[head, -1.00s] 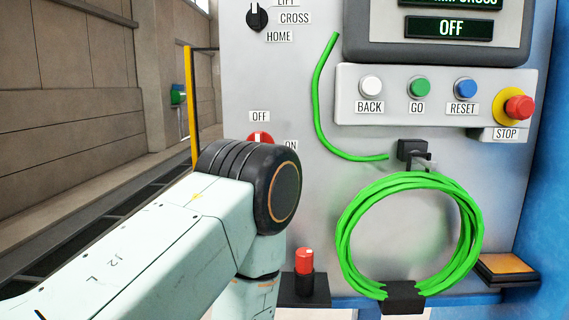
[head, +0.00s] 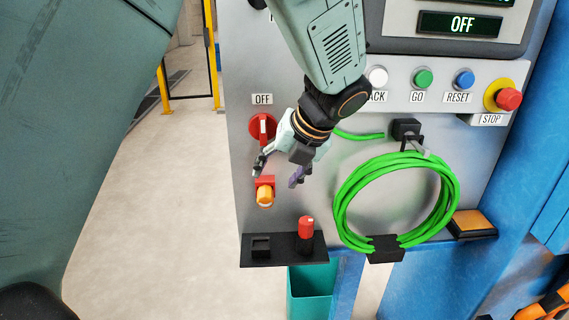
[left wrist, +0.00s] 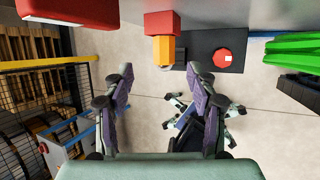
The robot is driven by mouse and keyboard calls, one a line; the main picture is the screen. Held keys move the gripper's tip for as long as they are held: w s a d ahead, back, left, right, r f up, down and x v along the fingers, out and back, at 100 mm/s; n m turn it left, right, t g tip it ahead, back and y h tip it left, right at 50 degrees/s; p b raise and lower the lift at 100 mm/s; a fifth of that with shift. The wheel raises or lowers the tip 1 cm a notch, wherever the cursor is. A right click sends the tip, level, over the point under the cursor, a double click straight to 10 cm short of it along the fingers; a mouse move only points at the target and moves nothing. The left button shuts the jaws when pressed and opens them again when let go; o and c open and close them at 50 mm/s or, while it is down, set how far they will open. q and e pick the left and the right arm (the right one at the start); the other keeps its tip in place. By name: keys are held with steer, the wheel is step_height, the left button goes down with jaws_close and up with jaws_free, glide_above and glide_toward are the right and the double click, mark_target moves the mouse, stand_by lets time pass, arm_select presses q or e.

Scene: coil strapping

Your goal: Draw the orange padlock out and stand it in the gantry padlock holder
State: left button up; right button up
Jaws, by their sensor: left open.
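The orange padlock (head: 264,196) hangs at a red fitting (head: 265,182) on the grey panel, below the red OFF/ON switch (head: 262,127). In the left wrist view the padlock (left wrist: 164,50) shows under the red fitting (left wrist: 162,23). My left gripper (head: 281,175) is open beside the padlock. In the left wrist view its fingertips (left wrist: 160,72) are spread, with the padlock ahead between them; I see no grip on it. A black shelf (head: 284,262) below carries a black block with a socket (head: 261,246), which looks like the holder and appears empty. My right gripper is not in view.
A red-topped post (head: 306,230) stands on the same shelf, right of the socket. A coiled green cable (head: 345,205) hangs to the right. A teal bin (head: 312,290) is below the shelf. Open floor (head: 170,200) lies left of the panel.

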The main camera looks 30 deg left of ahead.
mark_target(268, 193)
arm_select(q)
steer(key=f, duration=0.3)
steer(key=shift+w+a+f+b, duration=0.3)
steer(key=shift+f+b, duration=0.1)
steer(key=x, duration=0.3)
steer(key=shift+w+a, duration=0.2)
steer(key=shift+a, duration=0.25)
steer(key=shift+s+a+f, duration=0.1)
steer(key=shift+a, duration=0.15)
steer(key=shift+s, duration=0.1)
steer(key=shift+s+d, duration=0.1)
steer(key=shift+d, duration=0.45)
steer(key=shift+c, duration=0.5)
steer(key=shift+w, duration=0.25)
steer(key=shift+c, duration=0.6)
steer(key=shift+a, duration=0.15)
steer(key=shift+c, duration=0.8)
steer(key=shift+a, duration=0.35)
steer(key=c, duration=0.3)
steer(key=shift+s, duration=0.15)
steer(key=shift+c, duration=0.7)
steer(key=shift+d, duration=0.3)
steer(key=c, duration=0.3)
steer(key=o, duration=0.5)
steer(key=shift+a, duration=0.15)
steer(key=c, duration=0.4)
jaws_close()
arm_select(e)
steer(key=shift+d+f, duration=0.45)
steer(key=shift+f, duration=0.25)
